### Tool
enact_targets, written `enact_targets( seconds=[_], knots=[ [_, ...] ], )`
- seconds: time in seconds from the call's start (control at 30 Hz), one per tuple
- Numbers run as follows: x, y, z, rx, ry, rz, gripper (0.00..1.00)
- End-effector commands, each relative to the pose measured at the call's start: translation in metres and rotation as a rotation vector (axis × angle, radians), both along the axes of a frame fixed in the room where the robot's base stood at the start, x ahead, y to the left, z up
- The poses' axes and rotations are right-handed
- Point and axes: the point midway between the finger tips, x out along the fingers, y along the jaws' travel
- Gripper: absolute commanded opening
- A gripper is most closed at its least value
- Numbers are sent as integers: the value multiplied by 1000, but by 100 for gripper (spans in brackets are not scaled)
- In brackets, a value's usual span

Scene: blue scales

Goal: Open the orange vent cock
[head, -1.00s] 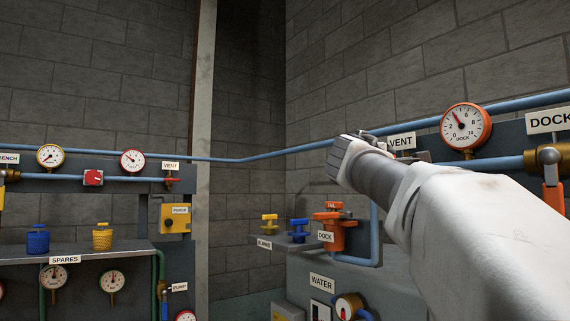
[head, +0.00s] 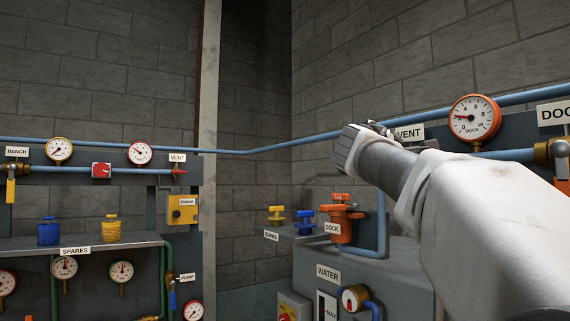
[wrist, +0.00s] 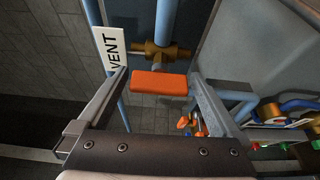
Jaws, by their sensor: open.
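The orange vent cock handle (wrist: 160,84) shows in the wrist view as a flat bar, in front of a brass valve body (wrist: 158,52) on a blue pipe. The bar lies across the picture, roughly crosswise to the pipe. My gripper (wrist: 159,76) is open, with one finger on each side of the bar. A small gap seems to show at the left finger; whether the right finger touches it I cannot tell. In the head view my gripper (head: 362,140) is at the VENT label (head: 409,133), and my arm hides the cock.
The orange-rimmed DOCK gauge (head: 474,122) is right of my gripper, its needle pointing left, near 2. An orange-handled dock valve (head: 558,170) is at the right edge. The VENT label (wrist: 111,52) stands close to the left finger.

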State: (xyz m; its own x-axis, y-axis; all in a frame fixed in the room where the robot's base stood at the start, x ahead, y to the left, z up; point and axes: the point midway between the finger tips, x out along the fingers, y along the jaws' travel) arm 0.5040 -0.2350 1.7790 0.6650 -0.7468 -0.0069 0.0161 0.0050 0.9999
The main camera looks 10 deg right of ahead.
Motion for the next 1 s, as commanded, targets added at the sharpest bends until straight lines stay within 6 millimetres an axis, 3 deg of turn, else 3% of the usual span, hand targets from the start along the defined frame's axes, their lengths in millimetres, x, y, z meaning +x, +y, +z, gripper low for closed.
enact_targets(
  seconds=[0.27,0.73,1.0],
  knots=[
    [-22,24,-2,0,-6,4,100],
    [-95,107,-1,0,-3,3,100],
    [-114,129,1,-1,1,1,100]
  ],
)
